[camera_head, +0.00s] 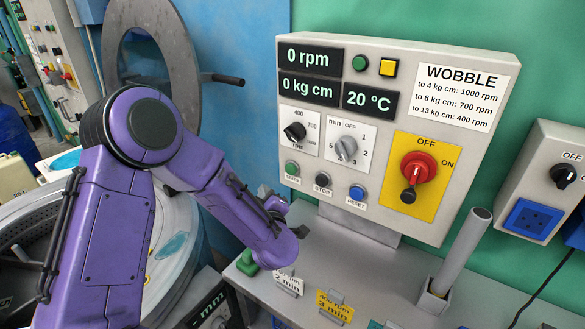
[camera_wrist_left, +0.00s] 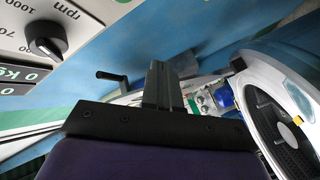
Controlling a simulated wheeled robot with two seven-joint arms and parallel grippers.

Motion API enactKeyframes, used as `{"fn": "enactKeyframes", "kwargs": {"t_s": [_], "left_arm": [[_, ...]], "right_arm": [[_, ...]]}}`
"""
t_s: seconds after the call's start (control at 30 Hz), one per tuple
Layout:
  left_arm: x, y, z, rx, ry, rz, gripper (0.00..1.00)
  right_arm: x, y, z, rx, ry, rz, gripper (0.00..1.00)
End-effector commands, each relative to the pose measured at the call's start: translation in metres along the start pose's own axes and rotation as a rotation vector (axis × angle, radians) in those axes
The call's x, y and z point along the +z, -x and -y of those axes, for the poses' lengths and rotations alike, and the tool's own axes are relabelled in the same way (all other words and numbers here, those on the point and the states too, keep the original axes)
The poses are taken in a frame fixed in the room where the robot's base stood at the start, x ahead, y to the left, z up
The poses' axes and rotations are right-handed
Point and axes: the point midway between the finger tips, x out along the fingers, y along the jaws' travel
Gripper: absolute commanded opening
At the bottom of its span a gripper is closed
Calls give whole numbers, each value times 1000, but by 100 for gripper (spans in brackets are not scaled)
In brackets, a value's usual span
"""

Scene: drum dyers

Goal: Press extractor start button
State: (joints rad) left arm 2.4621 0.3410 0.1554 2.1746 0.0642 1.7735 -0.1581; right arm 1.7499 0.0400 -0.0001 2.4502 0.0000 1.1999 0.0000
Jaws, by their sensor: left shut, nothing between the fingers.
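The grey extractor control panel (camera_head: 370,130) faces me at the upper right. Its green START button (camera_head: 291,168) sits at the lower left, beside the black STOP button (camera_head: 322,179) and blue RESET button (camera_head: 357,192). My left gripper (camera_head: 265,192) is at the end of the purple arm, just below and left of START. A gap to the button seems to remain, but contact is hard to judge. In the left wrist view, the gripper's dark fingers (camera_wrist_left: 162,85) are closed together and empty. That view shows the rpm knob (camera_wrist_left: 46,41) upside down; START is not visible there. My right gripper is out of view.
A red rotary switch (camera_head: 418,168) on a yellow plate is at the panel's right. An open grey tube (camera_head: 463,250) stands on the metal shelf (camera_head: 385,270). A round drum lid (camera_head: 152,60) with a dark handle is behind my arm.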

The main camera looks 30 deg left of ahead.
Motion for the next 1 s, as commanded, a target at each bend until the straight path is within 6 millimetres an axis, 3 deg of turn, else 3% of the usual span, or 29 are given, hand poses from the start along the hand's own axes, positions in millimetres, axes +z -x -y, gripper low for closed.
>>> {"fn": "enactKeyframes", "kwargs": {"t_s": [0.23,0.7,1.0], "left_arm": [[4,-5,-2,-1,-1,0,0],[39,-50,-35,1,-2,3,0],[47,-61,-44,0,-3,4,0]], "right_arm": [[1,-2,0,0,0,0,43],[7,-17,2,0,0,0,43],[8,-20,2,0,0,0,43]]}}
